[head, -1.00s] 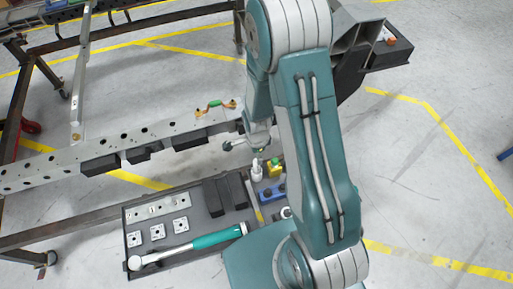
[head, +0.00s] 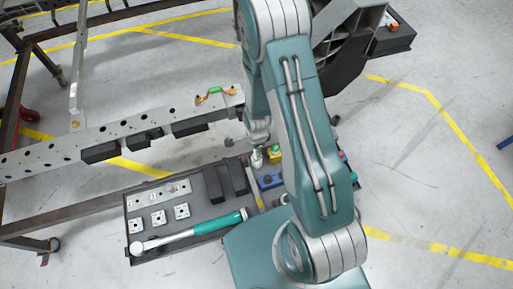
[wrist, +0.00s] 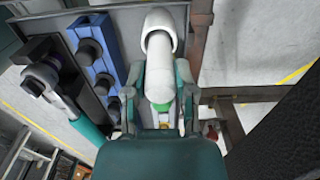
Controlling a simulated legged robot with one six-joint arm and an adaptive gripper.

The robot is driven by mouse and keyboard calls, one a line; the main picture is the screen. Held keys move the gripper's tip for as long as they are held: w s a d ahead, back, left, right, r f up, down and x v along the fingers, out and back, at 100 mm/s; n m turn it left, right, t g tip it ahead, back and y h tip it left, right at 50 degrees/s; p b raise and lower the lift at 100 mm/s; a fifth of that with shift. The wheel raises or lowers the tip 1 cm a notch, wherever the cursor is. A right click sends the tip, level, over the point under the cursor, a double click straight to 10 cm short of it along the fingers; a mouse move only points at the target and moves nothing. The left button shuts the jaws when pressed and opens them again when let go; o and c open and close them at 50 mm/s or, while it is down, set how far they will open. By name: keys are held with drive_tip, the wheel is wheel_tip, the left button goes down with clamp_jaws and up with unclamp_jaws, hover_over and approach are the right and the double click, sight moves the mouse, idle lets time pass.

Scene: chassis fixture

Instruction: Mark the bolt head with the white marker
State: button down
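The white marker (wrist: 160,62) stands upright by the right end of the black tray, with a green part towards my palm. In the head view the white marker (head: 257,158) shows just under my gripper (head: 257,147). In the wrist view my gripper (wrist: 160,82) has its two fingers close in on both sides of the marker, seemingly touching it. The perforated grey beam (head: 60,153) crosses at left. Near its right end lie a green piece (head: 215,90) and small orange-gold parts (head: 232,91). I cannot make out which is the bolt head.
The black tray (head: 128,222) holds a teal-handled tool (head: 217,223), square plates and dark blocks. A blue block (head: 270,182) and a yellow block (head: 276,154) stand close to the marker.

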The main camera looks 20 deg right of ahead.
drive_tip(key=shift+r, duration=3.75)
